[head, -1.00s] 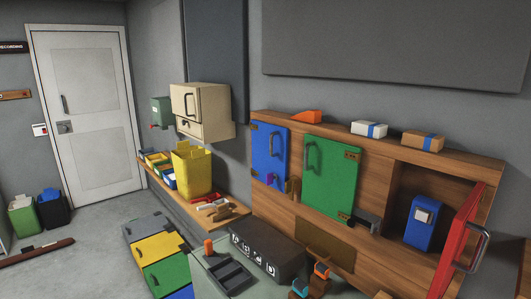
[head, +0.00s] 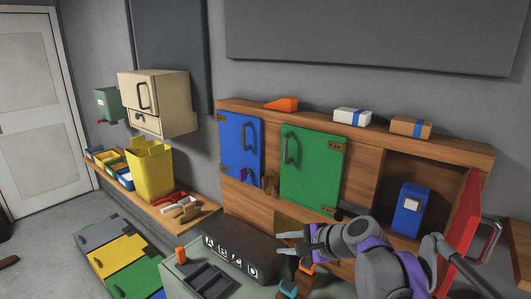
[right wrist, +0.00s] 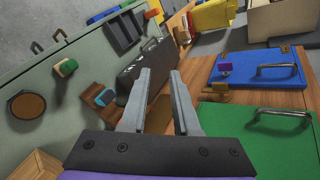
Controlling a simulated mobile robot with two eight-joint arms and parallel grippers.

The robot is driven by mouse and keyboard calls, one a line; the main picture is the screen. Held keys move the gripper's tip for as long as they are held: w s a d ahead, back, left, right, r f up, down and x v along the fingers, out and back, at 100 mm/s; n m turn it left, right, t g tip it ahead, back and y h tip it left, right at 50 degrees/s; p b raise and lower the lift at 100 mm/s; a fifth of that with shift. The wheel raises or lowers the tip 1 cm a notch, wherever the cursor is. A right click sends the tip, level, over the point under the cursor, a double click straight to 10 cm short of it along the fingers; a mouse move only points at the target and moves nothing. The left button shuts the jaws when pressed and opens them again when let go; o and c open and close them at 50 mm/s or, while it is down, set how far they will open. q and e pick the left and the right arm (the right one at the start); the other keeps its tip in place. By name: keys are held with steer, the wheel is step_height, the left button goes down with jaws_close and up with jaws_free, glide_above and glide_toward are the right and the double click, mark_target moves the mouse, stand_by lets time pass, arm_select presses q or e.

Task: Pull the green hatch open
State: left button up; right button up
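The green hatch (head: 311,168) is a shut door in the middle of the wooden cabinet, with a grey bar handle (head: 288,148) near its upper left edge and hinges on its right. In the right wrist view the green hatch (right wrist: 240,135) is at lower right, with its handle (right wrist: 282,115) near its upper edge. My right gripper (head: 279,242) is in front of and below the hatch, apart from it. In the right wrist view its two fingers (right wrist: 162,75) are spread with nothing between them. My left gripper is in neither view.
A blue hatch (head: 240,148) is left of the green one. A red door (head: 462,225) stands open at the right, by a blue box (head: 410,210) in an open compartment. A dark case (head: 236,245) lies below. Small boxes (head: 352,117) sit on the cabinet top.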

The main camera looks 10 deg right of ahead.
mark_target(304, 157)
steer(key=w+d+r+m+t+y, duration=0.1)
steer(key=w+d+r+m+t, duration=0.25)
steer(key=w+r+m, duration=0.5)
steer(key=w+d+r+m+t+y, duration=0.1)
steer(key=w+d+r+m+t, duration=0.35)
steer(key=w, duration=0.65)
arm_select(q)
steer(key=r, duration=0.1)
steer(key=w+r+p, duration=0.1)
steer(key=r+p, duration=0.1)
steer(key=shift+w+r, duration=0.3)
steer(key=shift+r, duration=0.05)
arm_select(e)
steer(key=w+a+r+m+g, duration=0.1)
steer(key=w+a, duration=0.4)
steer(key=w, duration=0.3)
steer(key=shift+w+a+g, duration=0.15)
steer(key=shift+w+g, duration=0.2)
steer(key=shift+g, duration=0.05)
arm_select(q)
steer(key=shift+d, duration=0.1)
arm_select(e)
jaws_close()
